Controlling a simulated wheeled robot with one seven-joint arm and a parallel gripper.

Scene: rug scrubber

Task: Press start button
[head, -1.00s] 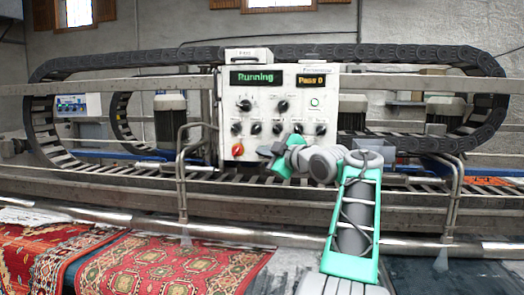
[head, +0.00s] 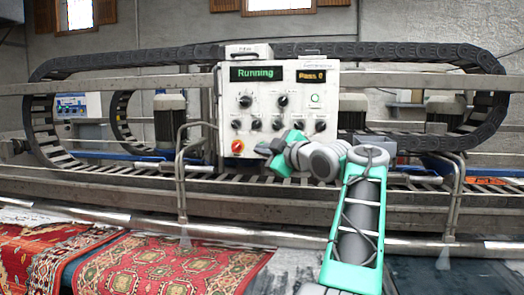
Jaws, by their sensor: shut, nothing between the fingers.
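A light grey control panel (head: 290,155) stands at the machine's middle. Its green screen (head: 255,73) reads "Running", and an amber screen (head: 312,76) reads "Pass 0". A round button with a green ring (head: 315,99) sits below the amber screen; its label is too small to read, so I cannot confirm it is the start button. My gripper (head: 261,150) is shut and empty, in front of the panel's lower edge, below and left of that button and apart from it in the picture. My wrist covers part of the panel's lower right.
Several black knobs (head: 245,101) and a red rotary switch (head: 238,145) are on the panel. A bent metal rail (head: 182,185) stands left of it, another (head: 456,190) at right. Patterned red rugs (head: 165,265) lie at lower left.

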